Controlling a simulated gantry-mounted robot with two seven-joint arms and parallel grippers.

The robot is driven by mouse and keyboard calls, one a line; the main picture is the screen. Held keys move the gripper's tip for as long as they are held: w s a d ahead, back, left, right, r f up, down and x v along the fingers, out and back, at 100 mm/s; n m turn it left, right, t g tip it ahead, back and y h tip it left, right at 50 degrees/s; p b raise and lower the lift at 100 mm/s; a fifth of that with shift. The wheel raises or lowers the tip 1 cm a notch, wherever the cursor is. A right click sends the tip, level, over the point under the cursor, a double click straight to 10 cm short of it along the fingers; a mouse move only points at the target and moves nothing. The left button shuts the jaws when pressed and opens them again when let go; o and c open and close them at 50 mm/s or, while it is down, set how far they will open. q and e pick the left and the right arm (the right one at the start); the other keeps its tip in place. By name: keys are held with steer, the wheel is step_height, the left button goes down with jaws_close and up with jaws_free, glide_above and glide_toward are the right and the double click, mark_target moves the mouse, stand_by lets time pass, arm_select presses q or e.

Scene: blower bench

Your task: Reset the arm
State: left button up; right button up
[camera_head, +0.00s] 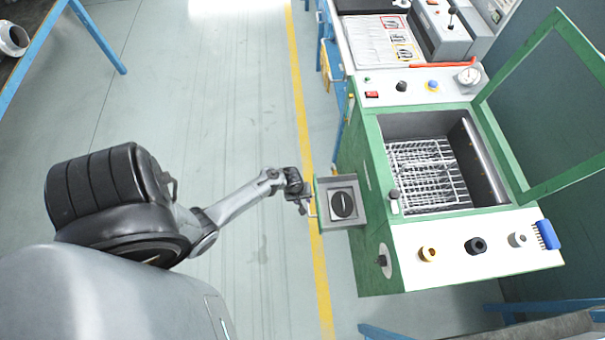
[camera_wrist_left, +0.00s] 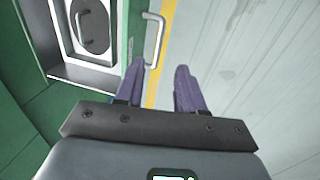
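My left arm reaches in from the left in the head view. Its gripper (camera_head: 303,202) is beside the small drawer (camera_head: 327,190) that sticks out from the green machine's left side. In the left wrist view the two purple fingers (camera_wrist_left: 160,82) are spread apart with nothing between them. A metal drawer handle (camera_wrist_left: 153,38) shows just beyond the fingertips, nearest the left one; I cannot tell whether they touch. The drawer holds a dark oval piece (camera_head: 342,204), also seen in the left wrist view (camera_wrist_left: 92,27). My right gripper is in neither view.
The green and white machine (camera_head: 460,250) has an open bay with a wire basket (camera_head: 428,172). Its green-framed lid (camera_head: 548,110) stands raised. A blue-framed table (camera_head: 95,35) is at the upper left. The floor left of the yellow line (camera_head: 305,130) is clear.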

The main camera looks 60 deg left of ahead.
arm_select(q)
steer(key=s+d+m, duration=0.2)
steer(key=s+d, duration=0.2)
steer(key=s, duration=0.3)
steer(key=w+d+r+m+t, duration=0.1)
steer(key=d+r+m, duration=0.4)
steer(key=r, duration=0.5)
steer(key=w+d+r+m+t, duration=0.1)
steer(key=d+r+m, duration=0.1)
steer(key=d+r, duration=0.6)
step_height(320, 180, up, 41)
steer(key=s+m+p, duration=0.1)
steer(key=m+p, duration=0.6)
steer(key=p, duration=2.1)
steer(key=shift+f+y, duration=0.2)
steer(key=shift+y, duration=0.1)
